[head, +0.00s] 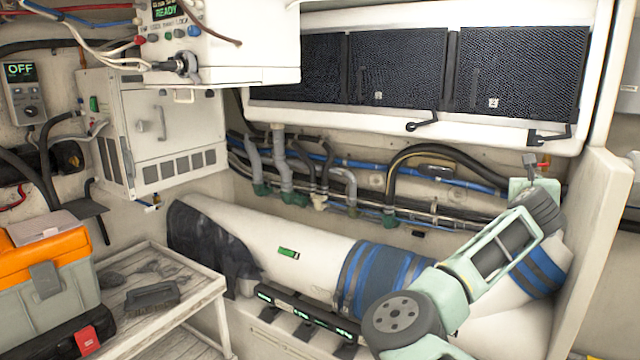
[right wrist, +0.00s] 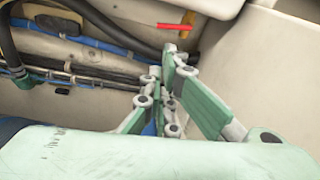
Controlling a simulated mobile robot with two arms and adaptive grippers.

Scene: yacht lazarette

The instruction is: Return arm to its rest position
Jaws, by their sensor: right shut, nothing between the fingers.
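My right arm (head: 495,255) reaches up from the lower right of the head view, over the right end of a large white cylinder (head: 315,235). In the right wrist view my right gripper (right wrist: 171,62) has its green and grey fingers drawn together, with nothing between them. Its tips appear close to a red-handled valve (right wrist: 173,26) near the wall; I cannot tell whether they touch it. In the head view the fingers are mostly hidden behind my wrist, and the red handle (head: 544,165) shows just beyond. My left gripper is not in view.
Pipes and blue hoses (head: 390,170) run along the back wall. A white panel (head: 600,230) stands close on the right. Dark-fronted lockers (head: 420,75) hang above. A bench (head: 200,305) with an orange-topped toolbox (head: 45,265) is at lower left.

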